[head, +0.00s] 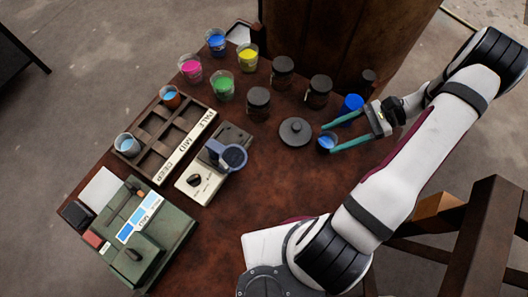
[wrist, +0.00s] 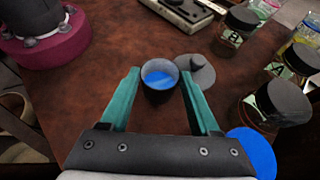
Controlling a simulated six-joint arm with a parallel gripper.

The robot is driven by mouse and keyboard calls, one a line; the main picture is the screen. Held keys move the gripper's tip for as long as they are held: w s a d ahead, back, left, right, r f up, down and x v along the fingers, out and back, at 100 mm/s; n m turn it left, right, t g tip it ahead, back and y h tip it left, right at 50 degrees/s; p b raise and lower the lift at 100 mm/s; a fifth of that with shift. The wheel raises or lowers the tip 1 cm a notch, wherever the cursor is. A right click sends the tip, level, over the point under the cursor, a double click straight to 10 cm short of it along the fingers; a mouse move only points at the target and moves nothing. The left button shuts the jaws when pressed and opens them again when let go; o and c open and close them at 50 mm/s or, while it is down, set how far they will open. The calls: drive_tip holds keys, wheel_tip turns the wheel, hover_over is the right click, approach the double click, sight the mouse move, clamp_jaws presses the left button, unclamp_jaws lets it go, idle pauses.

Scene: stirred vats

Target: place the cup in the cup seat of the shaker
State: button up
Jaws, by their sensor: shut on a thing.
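The cup (head: 327,142), a small dark-walled vessel with blue liquid, is between the tips of my gripper's teal fingers at the right of the table. In the wrist view the cup (wrist: 160,82) looks upright, its rim open toward the camera. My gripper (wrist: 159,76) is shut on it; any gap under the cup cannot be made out. The shaker (head: 205,172) is a cream box with a black knob, left of the gripper across the table. A blue-grey ring (head: 233,157), apparently its cup seat, is at its right side. Part of the shaker (wrist: 185,8) shows at the wrist view's top.
A dark round lid (head: 295,131) lies just left of the cup. Dark-lidded jars (head: 258,102) and several colour cups (head: 190,68) stand behind. A blue round object (head: 352,102) is near my fingers. A wooden rack (head: 160,160) and green device (head: 150,240) are left.

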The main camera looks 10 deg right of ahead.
drive_tip(key=a, duration=1.9)
drive_tip(key=shift+s+a+f, duration=0.1)
drive_tip(key=shift+a+f, duration=0.15)
drive_tip(key=shift+f, duration=0.5)
drive_tip(key=o, duration=1.4)
